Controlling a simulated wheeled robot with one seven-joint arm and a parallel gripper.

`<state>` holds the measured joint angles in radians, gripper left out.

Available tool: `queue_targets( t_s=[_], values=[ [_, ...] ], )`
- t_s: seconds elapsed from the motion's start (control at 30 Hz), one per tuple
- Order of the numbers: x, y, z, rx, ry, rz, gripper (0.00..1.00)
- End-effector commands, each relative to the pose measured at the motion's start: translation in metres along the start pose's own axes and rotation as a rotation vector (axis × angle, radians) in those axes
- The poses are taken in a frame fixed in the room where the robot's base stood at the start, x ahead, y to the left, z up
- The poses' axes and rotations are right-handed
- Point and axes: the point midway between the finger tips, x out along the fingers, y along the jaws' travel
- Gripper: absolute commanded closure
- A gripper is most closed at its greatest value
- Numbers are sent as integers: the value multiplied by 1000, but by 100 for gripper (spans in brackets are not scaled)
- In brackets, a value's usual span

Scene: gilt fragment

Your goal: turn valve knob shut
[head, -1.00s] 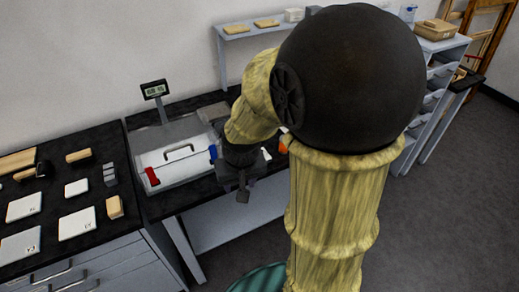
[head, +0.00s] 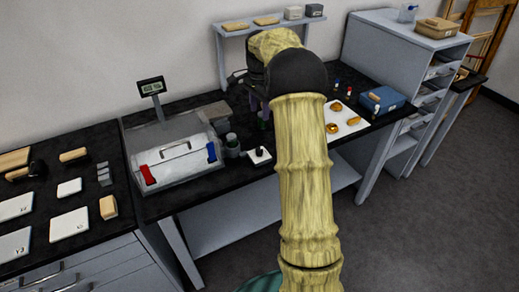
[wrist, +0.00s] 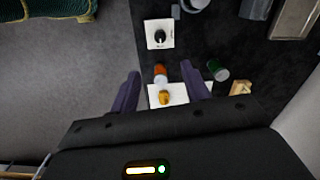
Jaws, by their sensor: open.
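A black knob on a white square plate (head: 259,156) sits on the dark bench, right of the clear-walled case. The same knob (wrist: 160,36) shows near the top of the wrist view, its black top and pointer facing up. My gripper (wrist: 160,70) is open in the wrist view, its two dark fingers apart with nothing held between them. The knob lies beyond the fingertips, not touching them. In the head view my arm partly hides the gripper, which is over the back of the bench.
An orange-topped bottle (wrist: 160,74) and a gold piece (wrist: 165,97) appear between the fingers, below them. A green bottle (wrist: 217,70) lies to their right. The clear-walled case (head: 180,152) stands left of the knob. A blue box (head: 382,99) is at the bench's right.

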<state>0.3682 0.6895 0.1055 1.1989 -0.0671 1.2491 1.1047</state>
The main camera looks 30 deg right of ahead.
Motion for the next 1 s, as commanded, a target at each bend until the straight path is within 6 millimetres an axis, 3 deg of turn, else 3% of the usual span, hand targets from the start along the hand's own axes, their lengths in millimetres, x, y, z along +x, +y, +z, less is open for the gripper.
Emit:
queue_targets(
  t_s=[0.47, 0.67, 1.0],
  values=[
    [5, 0, -2, 9, -1, 1, 53],
    [30, 0, -1, 9, -3, 3, 53],
    [90, 0, -1, 7, -3, 2, 53]
  ],
)
